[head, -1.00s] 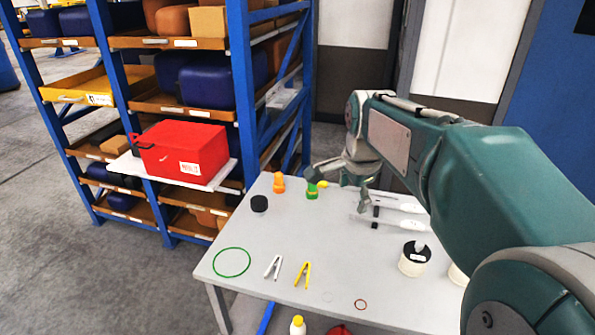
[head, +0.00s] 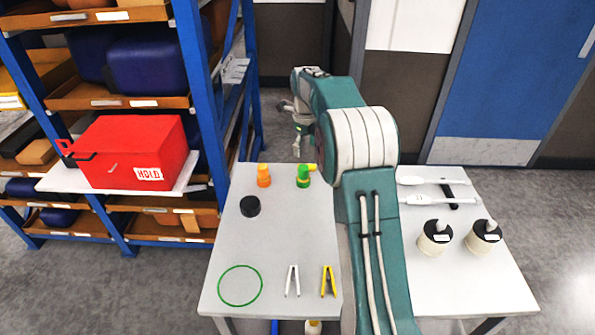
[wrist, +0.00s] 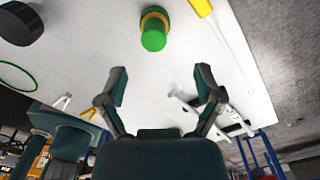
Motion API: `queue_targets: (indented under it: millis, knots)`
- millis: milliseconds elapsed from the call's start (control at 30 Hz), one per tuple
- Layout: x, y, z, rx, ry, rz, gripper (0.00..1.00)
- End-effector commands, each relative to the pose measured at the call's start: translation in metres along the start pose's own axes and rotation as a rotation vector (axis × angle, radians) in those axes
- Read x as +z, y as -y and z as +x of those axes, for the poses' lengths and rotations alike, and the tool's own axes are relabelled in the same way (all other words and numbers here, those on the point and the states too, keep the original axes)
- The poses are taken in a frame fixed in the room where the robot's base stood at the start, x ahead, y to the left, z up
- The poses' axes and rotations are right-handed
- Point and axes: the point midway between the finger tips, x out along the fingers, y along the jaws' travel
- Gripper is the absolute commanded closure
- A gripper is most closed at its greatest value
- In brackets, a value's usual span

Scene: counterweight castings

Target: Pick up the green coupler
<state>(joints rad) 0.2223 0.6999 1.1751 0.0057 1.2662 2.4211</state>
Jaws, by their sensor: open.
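The green coupler (head: 303,176) stands upright at the back of the table, right of an orange coupler (head: 264,176). It also shows in the wrist view (wrist: 154,32), at the top, with a yellow-orange band around it. My gripper (head: 297,152) is above the table's back edge near the green coupler. In the wrist view my gripper (wrist: 160,88) is open and empty, its two fingers spread, with the green coupler beyond the fingertips, between their lines and apart from them.
On the table (head: 240,237) are a black cylinder (head: 250,206), a green ring (head: 240,286), white (head: 292,281) and yellow (head: 328,282) clamps, and two black-topped jars (head: 435,237). A yellow-handled tool (head: 313,167) lies beside the coupler. A rack with a red box (head: 130,152) stands left.

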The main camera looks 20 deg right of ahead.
Motion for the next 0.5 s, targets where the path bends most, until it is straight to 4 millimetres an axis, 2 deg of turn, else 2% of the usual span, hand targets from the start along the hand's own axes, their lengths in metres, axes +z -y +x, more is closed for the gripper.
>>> queue_targets:
  millis: [100, 367, 500]
  knots:
    - [0.001, -0.003, 0.021, 0.0, -0.004, -0.002, 0.15]
    - [0.003, -0.008, 0.045, -0.004, -0.006, -0.005, 0.15]
    - [0.0, -0.01, 0.067, -0.002, -0.006, -0.005, 0.15]
